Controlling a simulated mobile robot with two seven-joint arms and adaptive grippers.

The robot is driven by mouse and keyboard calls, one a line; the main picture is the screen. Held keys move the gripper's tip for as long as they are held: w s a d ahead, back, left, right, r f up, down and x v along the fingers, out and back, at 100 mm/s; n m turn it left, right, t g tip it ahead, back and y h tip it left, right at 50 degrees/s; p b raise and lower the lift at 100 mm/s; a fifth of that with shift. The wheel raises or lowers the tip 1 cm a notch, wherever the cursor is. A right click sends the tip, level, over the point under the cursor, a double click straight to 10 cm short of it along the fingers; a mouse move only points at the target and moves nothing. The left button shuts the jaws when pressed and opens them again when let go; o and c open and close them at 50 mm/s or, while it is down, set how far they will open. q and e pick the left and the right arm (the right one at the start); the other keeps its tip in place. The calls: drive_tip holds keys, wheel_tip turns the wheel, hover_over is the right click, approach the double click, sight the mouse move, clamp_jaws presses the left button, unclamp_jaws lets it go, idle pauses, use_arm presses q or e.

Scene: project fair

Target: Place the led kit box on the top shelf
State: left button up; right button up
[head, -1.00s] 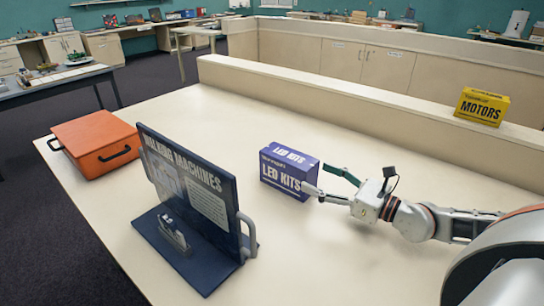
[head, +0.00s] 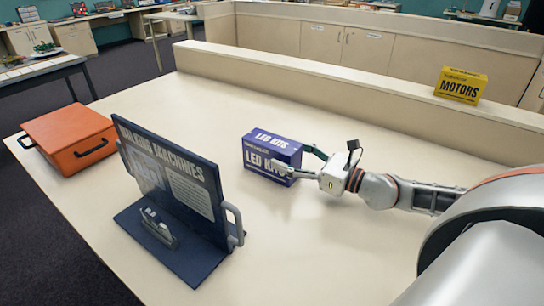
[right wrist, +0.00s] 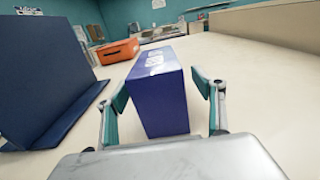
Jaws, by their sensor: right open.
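The led kit box (head: 268,157) is blue-purple with white lettering and stands upright on the table. It also shows in the right wrist view (right wrist: 158,98), between the two fingers. My right gripper (head: 296,163) is open, with one finger on each side of the box's right end; I cannot tell whether either finger touches it. It also shows in the right wrist view (right wrist: 165,95). The top shelf (head: 340,86) is the raised ledge along the back of the table. My left gripper is not in view.
A yellow motors box (head: 460,85) stands on the ledge at the right. A dark blue walking machines display board (head: 178,190) with a side handle stands left of the led kit box. An orange case (head: 70,138) lies at the table's left edge. The ledge's middle is clear.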

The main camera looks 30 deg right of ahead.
sight(277, 150)
drive_tip(key=shift+r+p+x, duration=0.25)
drive_tip(key=shift+p+x, duration=0.3)
drive_tip(key=shift+x, duration=0.65)
drive_tip(key=shift+f+x, duration=0.2)
drive_tip(key=shift+x, duration=0.75)
drive_tip(key=shift+a, duration=0.1)
drive_tip(key=c, duration=1.4)
